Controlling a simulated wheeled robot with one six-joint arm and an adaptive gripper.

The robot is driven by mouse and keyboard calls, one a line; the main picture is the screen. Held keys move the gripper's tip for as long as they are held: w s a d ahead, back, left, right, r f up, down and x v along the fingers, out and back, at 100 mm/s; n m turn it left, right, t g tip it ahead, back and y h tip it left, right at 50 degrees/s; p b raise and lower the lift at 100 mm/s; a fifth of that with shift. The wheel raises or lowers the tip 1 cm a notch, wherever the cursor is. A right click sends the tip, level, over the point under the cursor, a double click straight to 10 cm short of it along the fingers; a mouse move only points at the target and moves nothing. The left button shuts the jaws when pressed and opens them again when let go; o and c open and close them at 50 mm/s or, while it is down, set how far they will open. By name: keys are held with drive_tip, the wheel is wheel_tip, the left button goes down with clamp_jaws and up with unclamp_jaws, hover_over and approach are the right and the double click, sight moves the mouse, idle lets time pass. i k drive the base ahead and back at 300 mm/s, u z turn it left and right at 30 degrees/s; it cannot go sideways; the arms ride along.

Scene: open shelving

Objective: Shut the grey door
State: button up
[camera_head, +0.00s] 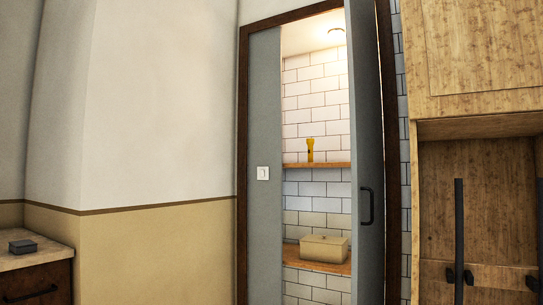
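The grey door (367,130) stands open in the right half of the doorway, seen at a steep angle. Its hinge side looks to be at the right post of the dark brown frame (386,90). A dark handle (367,206) is on the door. To the left of the opening is a flat grey panel (265,110) with a small white switch (263,173). Through the gap between panel and door, a lit recess with white tiles shows. My gripper is not in view.
Inside the recess, a yellow torch-like object (310,149) and a beige box (324,248) stand on wooden shelves. A wooden cabinet (480,50) with dark vertical bars (459,235) is at right. A low counter (38,258) holding a small dark box (23,246) is at left.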

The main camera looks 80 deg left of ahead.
sight(368, 274)
drive_tip(key=u, duration=2)
